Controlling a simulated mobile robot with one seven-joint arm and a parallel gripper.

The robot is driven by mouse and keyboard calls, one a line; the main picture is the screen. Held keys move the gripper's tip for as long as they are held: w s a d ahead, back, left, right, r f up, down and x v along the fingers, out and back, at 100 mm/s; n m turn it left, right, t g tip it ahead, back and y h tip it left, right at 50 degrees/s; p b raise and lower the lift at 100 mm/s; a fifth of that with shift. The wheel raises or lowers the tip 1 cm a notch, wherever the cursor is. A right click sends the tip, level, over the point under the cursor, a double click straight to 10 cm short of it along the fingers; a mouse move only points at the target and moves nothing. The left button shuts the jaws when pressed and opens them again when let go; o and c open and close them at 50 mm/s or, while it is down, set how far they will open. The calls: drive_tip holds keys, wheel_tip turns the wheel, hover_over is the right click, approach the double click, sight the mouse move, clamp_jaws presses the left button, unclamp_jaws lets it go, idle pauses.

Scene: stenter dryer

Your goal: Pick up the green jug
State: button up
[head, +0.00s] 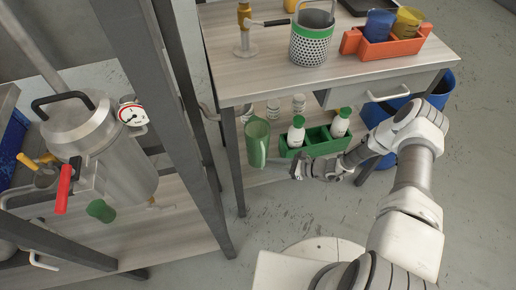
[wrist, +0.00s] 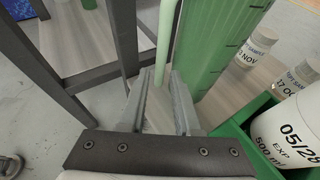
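The green jug (head: 257,140) stands upright on the lower shelf of the table, left of a green crate. In the wrist view its ribbed, marked body (wrist: 213,45) is at the top right, and its pale green handle (wrist: 166,38) runs down toward my fingers. My gripper (head: 282,163) is close to the jug's lower right side in the head view. In the wrist view my gripper (wrist: 162,80) is open, its two fingers apart, with the handle's lower end showing between the fingertips. I cannot tell whether either finger touches it.
The green crate (head: 318,143) holds white bottles just right of the jug. Small labelled jars (head: 273,107) stand behind. A dark table leg (head: 234,165) is close on the left. The tabletop (head: 262,76) overhangs the shelf, and a blue bin (head: 440,90) stands right.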

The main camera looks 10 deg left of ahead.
sight(263, 165)
drive_tip(key=b+x, duration=0.1)
drive_tip(key=x, duration=0.3)
drive_tip(key=shift+d+f, duration=0.1)
drive_tip(key=shift+f, duration=0.05)
clamp_jaws()
idle(1.1)
